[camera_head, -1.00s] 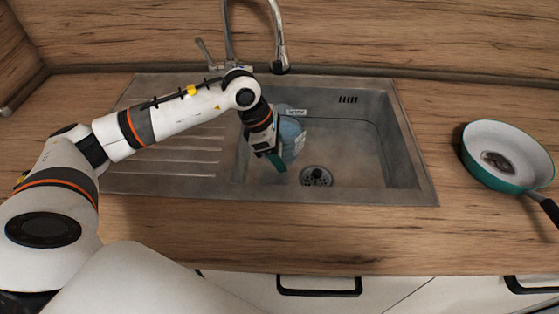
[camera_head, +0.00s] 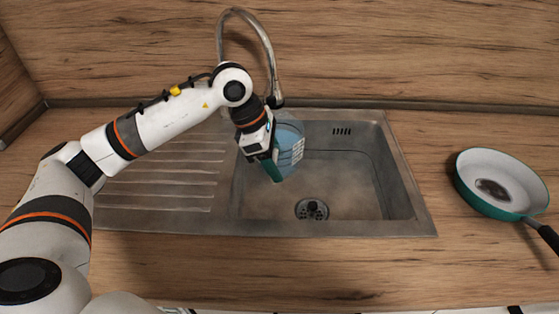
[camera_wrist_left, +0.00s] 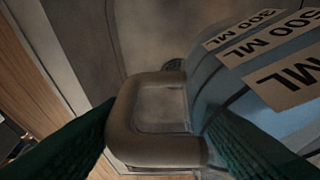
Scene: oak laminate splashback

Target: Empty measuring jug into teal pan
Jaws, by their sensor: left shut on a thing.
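The measuring jug (camera_head: 291,141) is clear blue with white label strips, held over the left part of the sink basin. My left gripper (camera_head: 275,168) is shut on it; the gripper hides part of the jug. In the left wrist view the jug's blue wall (camera_wrist_left: 240,95) carries "500 ML" and "300 ML" labels, and its grey-brown handle (camera_wrist_left: 122,125) shows between the green fingers. Whether the jug holds anything cannot be told. The teal pan (camera_head: 470,197) sits on the counter right of the sink, white inside with a dark patch. My right gripper is not in view.
The steel sink (camera_head: 400,227) has a drain and a ribbed drainboard (camera_head: 165,185) on its left. The curved tap (camera_head: 268,55) rises close behind the jug. The pan's black handle (camera_head: 543,233) points to the front right. Wooden counter (camera_head: 425,160) between sink and pan is clear.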

